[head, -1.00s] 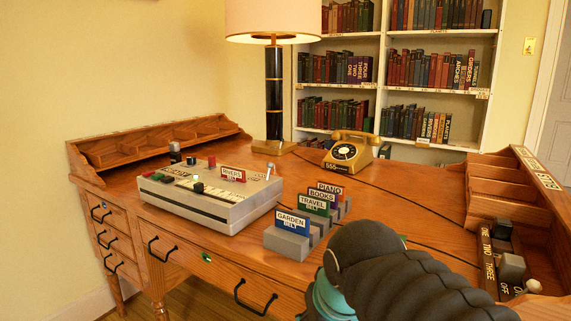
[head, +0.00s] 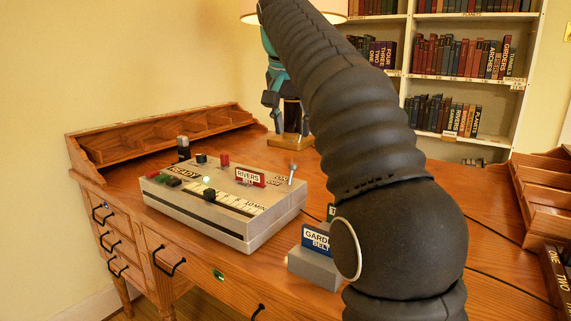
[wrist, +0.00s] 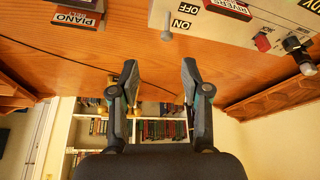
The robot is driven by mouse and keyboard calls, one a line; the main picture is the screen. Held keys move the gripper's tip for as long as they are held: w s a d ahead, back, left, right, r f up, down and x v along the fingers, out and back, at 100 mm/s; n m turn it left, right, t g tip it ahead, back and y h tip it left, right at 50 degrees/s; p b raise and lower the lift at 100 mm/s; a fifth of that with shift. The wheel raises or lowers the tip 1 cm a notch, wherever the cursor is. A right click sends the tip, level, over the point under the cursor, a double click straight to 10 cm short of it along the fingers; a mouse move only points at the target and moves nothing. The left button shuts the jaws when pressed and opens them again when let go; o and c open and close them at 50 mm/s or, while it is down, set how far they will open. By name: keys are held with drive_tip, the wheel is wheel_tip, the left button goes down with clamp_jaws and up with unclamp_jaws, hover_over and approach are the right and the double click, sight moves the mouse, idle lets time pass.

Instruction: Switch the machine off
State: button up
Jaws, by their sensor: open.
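The machine (head: 270,222) is a pale grey box on the desk, with a white scale, coloured buttons and a red RIVERS card (head: 250,177). A thin metal lever (head: 292,172) stands at its right end beside ON and OFF labels. In the wrist view the lever (wrist: 166,26) shows at the top, beside the ON label (wrist: 181,24); I cannot tell which label it is set to. My gripper (head: 270,98) is raised behind the machine, in front of the lamp. In the wrist view my gripper (wrist: 159,70) is open and empty, apart from the lever.
A lamp (head: 305,146) stands at the back of the desk. Blue card holder GARDEN (head: 317,240) is right of the machine, partly behind my arm. The PIANO card (wrist: 77,18) shows in the wrist view. Desk trays (head: 545,195) are at right. The telephone is hidden in the head view.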

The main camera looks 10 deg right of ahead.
sight(293, 169)
drive_tip(key=x, duration=0.4)
drive_tip(key=w+x, duration=0.1)
drive_tip(key=x, duration=0.9)
drive_tip(key=shift+w+a+r, duration=0.15)
drive_tip(key=shift+a+r, duration=0.1)
drive_tip(key=shift+a, duration=0.05)
clamp_jaws()
